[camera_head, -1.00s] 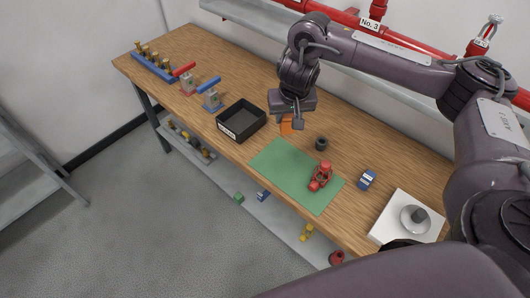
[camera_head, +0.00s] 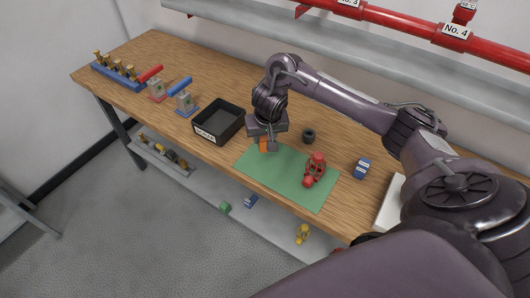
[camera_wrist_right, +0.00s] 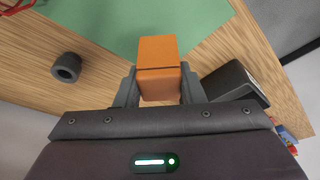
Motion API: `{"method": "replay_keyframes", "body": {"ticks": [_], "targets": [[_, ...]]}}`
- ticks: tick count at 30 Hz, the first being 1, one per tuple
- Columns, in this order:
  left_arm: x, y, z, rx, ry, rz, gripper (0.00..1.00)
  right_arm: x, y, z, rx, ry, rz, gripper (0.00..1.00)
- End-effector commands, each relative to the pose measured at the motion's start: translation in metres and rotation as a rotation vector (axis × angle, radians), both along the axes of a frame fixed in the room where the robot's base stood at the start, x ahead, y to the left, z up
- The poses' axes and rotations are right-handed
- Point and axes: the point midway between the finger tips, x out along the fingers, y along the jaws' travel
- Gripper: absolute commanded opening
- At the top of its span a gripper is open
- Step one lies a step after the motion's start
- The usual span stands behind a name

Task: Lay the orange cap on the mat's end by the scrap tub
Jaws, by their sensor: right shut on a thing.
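The orange cap (camera_wrist_right: 158,68) is between the fingers of my right gripper (camera_wrist_right: 160,88), which is shut on it. In the head view the orange cap (camera_head: 264,146) shows under my right gripper (camera_head: 267,146), over the left end of the green mat (camera_head: 287,187). I cannot tell whether the cap touches the mat. The mat also shows in the right wrist view (camera_wrist_right: 130,22). The black scrap tub (camera_head: 213,133) stands just left of that mat end, with a white label on its front; it shows partly in the right wrist view (camera_wrist_right: 236,80). My left gripper is not in view.
A red valve (camera_head: 315,170) stands on the mat's right part. A black ring (camera_head: 308,136) is behind the mat, and a blue box (camera_head: 362,168) is right of it. Red and blue handled fixtures stand left of the tub. A lower shelf holds several small parts.

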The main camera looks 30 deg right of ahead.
Motion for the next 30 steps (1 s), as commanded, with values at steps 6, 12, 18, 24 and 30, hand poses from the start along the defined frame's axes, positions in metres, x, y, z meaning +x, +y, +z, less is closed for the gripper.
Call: {"method": "replay_keyframes", "body": {"ticks": [6, 12, 18, 24, 30], "targets": [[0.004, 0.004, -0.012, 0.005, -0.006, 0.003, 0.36, 0.000, 0.001, -0.017, 0.000, -0.001, 0.001, 0.04], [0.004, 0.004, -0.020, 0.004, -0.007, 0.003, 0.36, -0.001, 0.000, -0.045, -0.001, 0.003, -0.001, 0.04], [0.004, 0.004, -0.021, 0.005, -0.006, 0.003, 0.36, 0.001, 0.000, -0.053, -0.001, -0.002, 0.001, 0.04], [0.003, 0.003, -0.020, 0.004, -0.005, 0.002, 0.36, 0.000, 0.000, -0.055, -0.001, -0.001, 0.001, 0.04], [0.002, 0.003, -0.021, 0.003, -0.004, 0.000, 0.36, 0.001, 0.000, -0.057, 0.000, -0.002, 0.001, 0.51]]}}
